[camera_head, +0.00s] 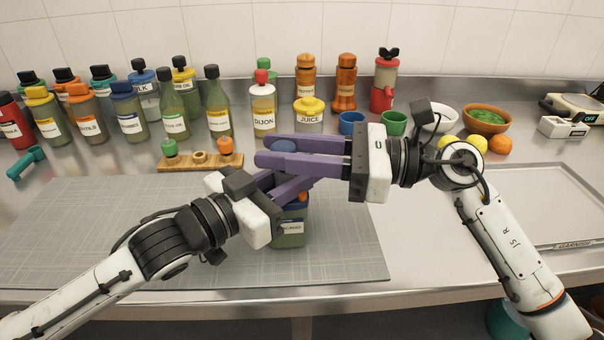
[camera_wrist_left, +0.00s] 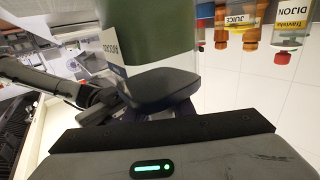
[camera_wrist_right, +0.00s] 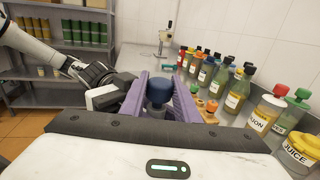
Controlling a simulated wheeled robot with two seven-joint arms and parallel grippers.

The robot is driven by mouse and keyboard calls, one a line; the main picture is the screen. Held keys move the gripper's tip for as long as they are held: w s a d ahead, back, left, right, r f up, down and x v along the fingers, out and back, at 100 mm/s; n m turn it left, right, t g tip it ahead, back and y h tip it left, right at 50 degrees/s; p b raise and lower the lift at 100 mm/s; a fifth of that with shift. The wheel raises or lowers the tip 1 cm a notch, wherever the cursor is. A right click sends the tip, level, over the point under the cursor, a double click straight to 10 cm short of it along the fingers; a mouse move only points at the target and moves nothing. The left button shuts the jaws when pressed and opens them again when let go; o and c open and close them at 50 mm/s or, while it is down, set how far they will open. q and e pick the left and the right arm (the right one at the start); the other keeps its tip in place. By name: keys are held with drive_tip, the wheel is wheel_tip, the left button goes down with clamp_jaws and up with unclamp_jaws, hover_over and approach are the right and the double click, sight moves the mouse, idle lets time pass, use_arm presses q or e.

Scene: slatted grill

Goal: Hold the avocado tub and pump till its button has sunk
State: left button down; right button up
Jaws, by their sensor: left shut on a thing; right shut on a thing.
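The avocado tub (camera_head: 289,240) is a green container with a white label, standing on the grey mat near its right side. My left gripper (camera_head: 282,188) is shut on the tub's upper part, from the left. The left wrist view shows the green tub (camera_wrist_left: 160,38) close up, with part of its label. A blue round button (camera_head: 284,146) sits above the tub, between the purple fingers of my right gripper (camera_head: 268,151). That gripper is shut on the button, level, from the right. The right wrist view shows the blue button (camera_wrist_right: 159,91) upright between the fingers. The pump's stem is mostly hidden.
A wooden holder (camera_head: 200,160) with small coloured pieces stands behind the mat (camera_head: 150,260). Several labelled bottles line the back, among them a Dijon bottle (camera_head: 263,108). Bowls and fruit lie at the back right. The mat's left part is clear.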

drive_tip(key=shift+r, duration=2.3)
drive_tip(key=shift+f, duration=2.3)
drive_tip(key=o, duration=1.2)
drive_tip(key=shift+r, duration=0.1)
drive_tip(key=shift+d, duration=0.15)
drive_tip(key=shift+v, duration=2.85)
